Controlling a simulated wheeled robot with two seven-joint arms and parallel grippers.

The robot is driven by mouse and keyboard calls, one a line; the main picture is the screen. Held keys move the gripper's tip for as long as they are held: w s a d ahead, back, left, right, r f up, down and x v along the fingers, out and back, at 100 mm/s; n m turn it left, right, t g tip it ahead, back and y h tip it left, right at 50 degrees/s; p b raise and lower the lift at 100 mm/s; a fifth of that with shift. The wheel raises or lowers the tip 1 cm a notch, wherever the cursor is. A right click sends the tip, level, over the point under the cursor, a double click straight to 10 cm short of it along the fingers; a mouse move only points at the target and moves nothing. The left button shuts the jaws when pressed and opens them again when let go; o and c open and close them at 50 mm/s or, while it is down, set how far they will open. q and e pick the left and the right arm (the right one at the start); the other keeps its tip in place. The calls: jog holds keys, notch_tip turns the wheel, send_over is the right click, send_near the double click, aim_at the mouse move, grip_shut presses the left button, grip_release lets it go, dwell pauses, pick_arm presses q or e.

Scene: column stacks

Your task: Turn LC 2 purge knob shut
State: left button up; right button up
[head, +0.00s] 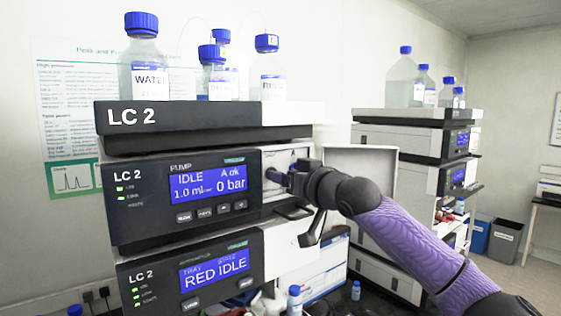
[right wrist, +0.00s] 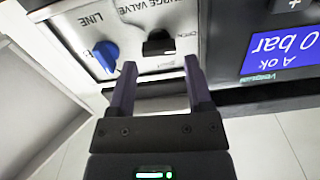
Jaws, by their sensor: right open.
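The LC 2 pump module (head: 185,225) stands in the middle of the stack, its screen reading IDLE and 0 bar. In the right wrist view, turned upside down, the black purge valve knob (right wrist: 158,43) sits under the words PURGE VALVE. A blue LINE knob (right wrist: 106,54) is beside it. My right gripper (right wrist: 158,66) is open, its fingertips spread to either side below the black knob. I cannot tell whether they touch it. My left gripper is not in view.
An open white door (head: 365,165) stands right of the panel. Capped bottles (head: 143,75) stand on the LC 2 top tray (head: 190,117). Another LC 2 module (head: 190,280) reading RED IDLE is below. A second stack (head: 410,135) stands behind at right.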

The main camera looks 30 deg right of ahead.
jog(key=shift+w+f, duration=0.1)
jog(key=shift+w, duration=0.85)
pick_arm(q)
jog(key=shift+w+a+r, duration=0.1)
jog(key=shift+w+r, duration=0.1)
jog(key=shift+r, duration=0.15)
pick_arm(e)
jog(key=shift+s, duration=0.25)
jog(key=shift+w, duration=0.1)
jog(key=shift+c, duration=1.3)
grip_shut()
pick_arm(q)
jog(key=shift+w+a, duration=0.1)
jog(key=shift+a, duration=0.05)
